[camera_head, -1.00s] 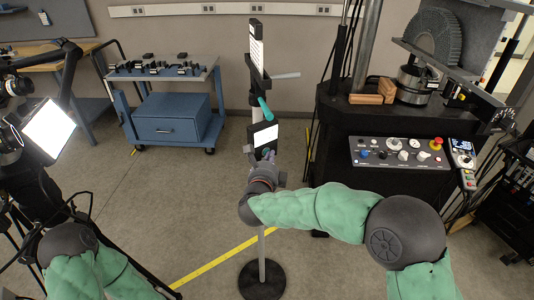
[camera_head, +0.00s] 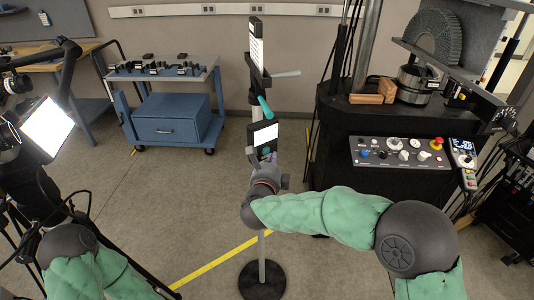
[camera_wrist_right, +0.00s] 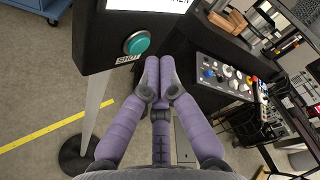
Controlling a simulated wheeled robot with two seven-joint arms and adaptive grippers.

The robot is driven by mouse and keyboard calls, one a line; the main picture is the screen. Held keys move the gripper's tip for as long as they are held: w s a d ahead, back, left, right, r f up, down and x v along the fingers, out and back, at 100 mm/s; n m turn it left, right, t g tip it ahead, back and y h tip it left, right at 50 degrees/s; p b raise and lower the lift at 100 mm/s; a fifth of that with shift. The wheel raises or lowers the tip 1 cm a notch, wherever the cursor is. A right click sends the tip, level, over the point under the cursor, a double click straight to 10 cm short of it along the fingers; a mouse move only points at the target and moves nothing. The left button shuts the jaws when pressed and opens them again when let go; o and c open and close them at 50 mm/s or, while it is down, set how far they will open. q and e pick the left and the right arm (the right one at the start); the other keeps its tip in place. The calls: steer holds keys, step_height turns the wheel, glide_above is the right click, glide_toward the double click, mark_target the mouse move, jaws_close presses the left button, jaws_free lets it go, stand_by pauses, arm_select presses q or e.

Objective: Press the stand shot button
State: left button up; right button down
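The stand shot button is a round teal button (camera_wrist_right: 137,43) on a dark box (camera_wrist_right: 95,40) with a small "SHOT" label (camera_wrist_right: 127,58) below it. In the head view the button (camera_head: 266,150) sits low on the box, under a lit white screen, on a grey upright stand. My right gripper (camera_wrist_right: 158,68) is shut and empty, its purple finger pads together. In the wrist view its tips lie just right of and below the button, apart from it in the picture; the depth gap is hard to judge. My left arm shows at lower left, but its gripper cannot be made out.
A black machine with a control panel (camera_head: 400,152) and a red knob stands to the right. A blue cart (camera_head: 172,118) stands behind left. A lit lamp (camera_head: 46,128) on a tripod is at far left. The stand's round base (camera_head: 262,282) rests on open floor.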

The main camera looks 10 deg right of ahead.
steer(key=shift+s+d+b, duration=0.2)
steer(key=shift+s+d, duration=0.15)
steer(key=shift+s, duration=0.4)
steer(key=shift+s+d+b, duration=0.2)
steer(key=shift+s+d, duration=0.1)
steer(key=shift+s, duration=0.5)
steer(key=shift+s+d+b, duration=0.2)
steer(key=shift+s+d, duration=0.15)
steer(key=shift+s, duration=0.4)
